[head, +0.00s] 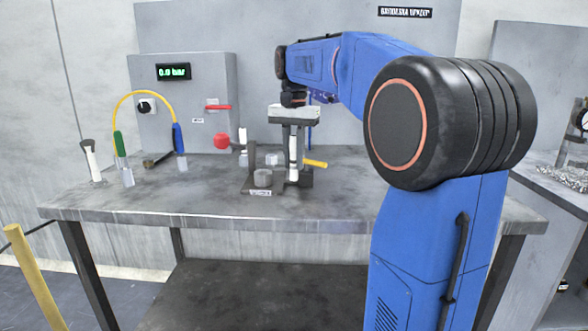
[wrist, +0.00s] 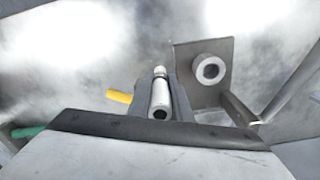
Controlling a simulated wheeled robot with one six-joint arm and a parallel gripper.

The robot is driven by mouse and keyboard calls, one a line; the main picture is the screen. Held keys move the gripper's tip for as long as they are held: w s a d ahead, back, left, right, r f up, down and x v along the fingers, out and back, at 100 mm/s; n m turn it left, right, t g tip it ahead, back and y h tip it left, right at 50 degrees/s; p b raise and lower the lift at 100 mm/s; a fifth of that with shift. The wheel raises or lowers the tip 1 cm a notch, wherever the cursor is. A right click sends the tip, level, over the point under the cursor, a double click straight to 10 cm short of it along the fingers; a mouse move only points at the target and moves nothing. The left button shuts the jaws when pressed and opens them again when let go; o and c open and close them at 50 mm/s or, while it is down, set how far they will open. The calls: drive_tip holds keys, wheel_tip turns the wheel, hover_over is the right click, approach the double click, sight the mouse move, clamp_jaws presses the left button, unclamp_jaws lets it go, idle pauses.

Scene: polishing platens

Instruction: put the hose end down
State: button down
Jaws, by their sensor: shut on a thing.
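My gripper (head: 294,178) is above the bench, fingers pointing down. It is shut on a pale tube-like hose end (head: 293,148), upright between the fingers; it also shows in the wrist view (wrist: 160,97), with a dark round opening. No hose shows on this piece. Its lower end is close to the bench top; I cannot tell whether it touches. A yellow hose (head: 143,94) arches at the left, with a green sleeve (head: 119,144) and a blue sleeve (head: 178,138) at its two ends.
A bracket (head: 249,181) with a grey round fitting (head: 263,178) stands just left of my gripper. A yellow bar (head: 316,163) lies to its right. A red knob (head: 221,141) and a control box (head: 180,100) are behind. The bench (head: 200,207) is clear at its front.

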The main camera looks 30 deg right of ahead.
sight(294, 136)
drive_tip(key=shift+f, duration=1.45)
drive_tip(key=shift+f, duration=0.15)
drive_tip(key=c, duration=1.6)
unclamp_jaws()
wheel_tip(294, 136, up, 12)
drive_tip(key=shift+r, duration=0.15)
